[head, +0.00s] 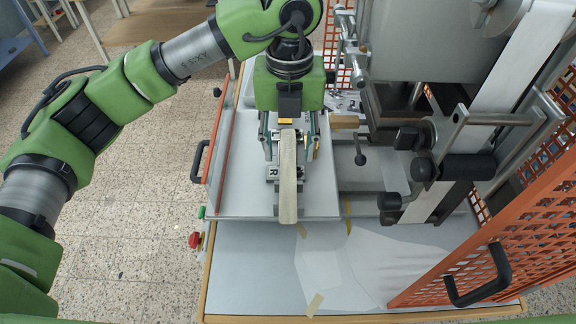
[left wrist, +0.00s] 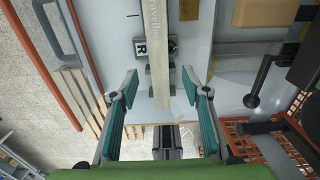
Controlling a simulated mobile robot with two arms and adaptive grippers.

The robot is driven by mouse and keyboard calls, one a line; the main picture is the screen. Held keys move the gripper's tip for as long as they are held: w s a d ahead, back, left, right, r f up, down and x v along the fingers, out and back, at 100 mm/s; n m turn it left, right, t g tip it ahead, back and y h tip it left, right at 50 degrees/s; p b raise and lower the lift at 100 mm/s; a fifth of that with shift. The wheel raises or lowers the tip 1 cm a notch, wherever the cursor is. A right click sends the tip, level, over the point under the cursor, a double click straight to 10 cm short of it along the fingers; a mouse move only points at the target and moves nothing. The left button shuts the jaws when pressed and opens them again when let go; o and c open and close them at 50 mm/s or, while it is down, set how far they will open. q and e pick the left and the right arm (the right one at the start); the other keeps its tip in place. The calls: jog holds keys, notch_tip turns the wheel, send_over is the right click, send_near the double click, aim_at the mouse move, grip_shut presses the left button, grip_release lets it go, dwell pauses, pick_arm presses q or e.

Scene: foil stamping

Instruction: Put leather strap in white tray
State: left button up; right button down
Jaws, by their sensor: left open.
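The leather strap (head: 288,190) is a long, narrow, pale beige piece. It lies lengthwise on the grey machine table, its near end at the table's front edge. In the left wrist view the strap (left wrist: 157,45) shows faint lettering along it. My left gripper (head: 290,150) is open above the strap, with one finger on each side. In the left wrist view both teal-padded fingers (left wrist: 160,85) stand apart from the strap. A whitish tray-like edge (head: 246,88) shows behind my left gripper, mostly hidden by it. My right gripper is not in view.
A stamping press (head: 430,40) with a white foil band (head: 520,55) stands at the right. An orange mesh guard (head: 500,240) with a black handle is at the front right. White sheets (head: 340,270) are taped on the front bench. A small R plate (left wrist: 139,50) lies beside the strap.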

aim_at(288, 170)
pick_arm(q)
jog(key=shift+f+p, duration=0.2)
jog(key=shift+p, duration=0.1)
jog(key=f, duration=0.1)
jog(key=f+p, duration=0.2)
jog(key=f, duration=0.1)
jog(key=shift+w+a+f, duration=0.1)
jog(key=shift+w+a, duration=0.05)
jog(key=shift+w, duration=0.15)
jog(key=shift+f, duration=0.2)
jog(key=c, duration=0.9)
